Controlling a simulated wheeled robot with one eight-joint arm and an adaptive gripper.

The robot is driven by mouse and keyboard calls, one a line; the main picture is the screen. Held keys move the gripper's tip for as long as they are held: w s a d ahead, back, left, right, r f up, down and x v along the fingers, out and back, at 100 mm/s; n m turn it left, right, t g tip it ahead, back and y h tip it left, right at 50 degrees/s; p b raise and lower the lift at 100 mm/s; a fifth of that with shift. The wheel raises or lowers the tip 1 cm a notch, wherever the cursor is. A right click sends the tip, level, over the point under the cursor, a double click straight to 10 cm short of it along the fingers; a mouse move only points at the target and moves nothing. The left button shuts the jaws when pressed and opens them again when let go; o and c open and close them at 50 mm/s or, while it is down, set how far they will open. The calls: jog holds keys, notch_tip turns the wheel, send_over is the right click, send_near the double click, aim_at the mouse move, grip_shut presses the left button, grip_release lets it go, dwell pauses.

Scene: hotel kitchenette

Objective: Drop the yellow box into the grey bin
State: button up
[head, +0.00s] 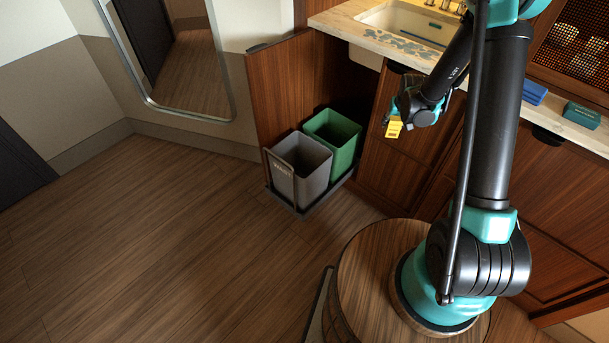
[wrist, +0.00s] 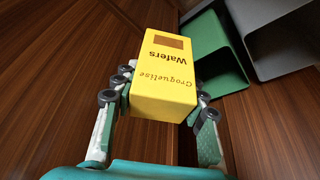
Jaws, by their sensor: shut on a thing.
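The yellow box (wrist: 166,72), printed "Croquelise Wafers", is between the fingers of my gripper (wrist: 160,100) in the wrist view. My gripper is shut on it. In the head view the yellow box (head: 394,129) hangs below my gripper (head: 396,117), in the air in front of the wooden cabinet and to the right of the bins. The grey bin (head: 300,172) stands on a pulled-out rack, its open top up, left of and lower than the box. It also shows in the wrist view (wrist: 285,50) at the upper right. The inside bottom of the bin is hidden.
A green bin (head: 340,137) stands behind the grey one on the same rack (head: 302,212). A cabinet front (head: 275,85) rises behind them. The counter (head: 390,42) with a sink (head: 405,22) is above. The floor at left is clear.

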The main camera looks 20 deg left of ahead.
jog(key=s+a+f+n+y, duration=0.15)
jog(key=a+f, duration=0.25)
jog(key=a, duration=0.8)
jog(key=s+a+f+n, duration=0.15)
jog(key=a+f, duration=0.25)
jog(key=a, duration=0.8)
jog(key=s+a+f+n, duration=0.15)
jog(key=a+f, duration=0.25)
jog(key=a, duration=0.7)
jog(key=shift+g, duration=0.4)
jog(key=shift+s+d+f+x, duration=0.1)
jog(key=shift+s+d+x, duration=0.05)
jog(key=shift+x, duration=0.75)
jog(key=shift+s+d+f+x, duration=0.1)
jog(key=shift+s+d+x, duration=0.05)
jog(key=shift+x, duration=0.75)
jog(key=shift+s+d+f+x, duration=0.1)
jog(key=shift+s+x, duration=0.05)
jog(key=shift+x, duration=0.75)
jog(key=o, duration=1.3)
jog(key=shift+c, duration=0.2)
jog(key=shift+r, duration=0.1)
jog(key=v, duration=1.2)
